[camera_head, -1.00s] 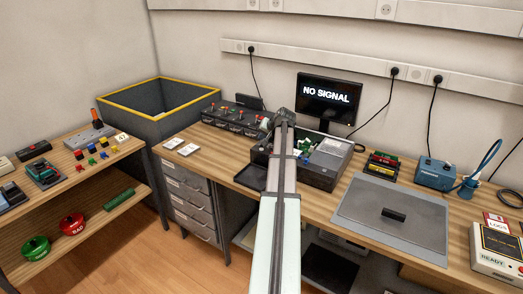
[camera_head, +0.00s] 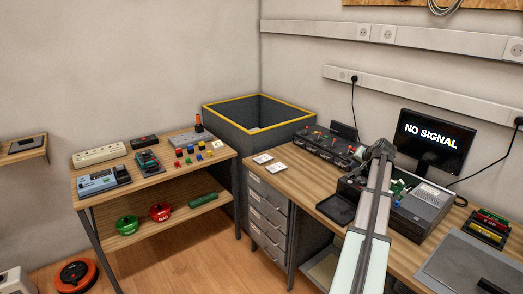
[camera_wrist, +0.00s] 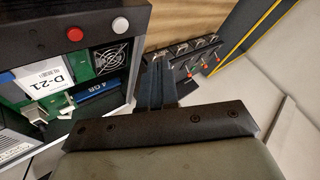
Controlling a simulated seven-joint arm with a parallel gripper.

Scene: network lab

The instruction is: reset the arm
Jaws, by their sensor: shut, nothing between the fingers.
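My arm (camera_head: 372,215) reaches up from the bottom of the head view toward the desk. My gripper (camera_head: 381,150) is at its far end, above the back left part of an open grey computer case (camera_head: 425,208). In the wrist view my gripper (camera_wrist: 160,72) shows as dark fingers together with nothing between them. The case (camera_wrist: 110,22) is at the left there, with a red and a white button, a fan, green boards and a D-21 label. The fingertips are hard to make out in the head view.
A rack with coloured switches (camera_head: 327,142) stands on the desk behind and left of the case, beside a yellow-rimmed bin (camera_head: 290,119). A NO SIGNAL monitor (camera_head: 433,140) stands behind the case. A side table (camera_head: 150,187) with small parts is at the left.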

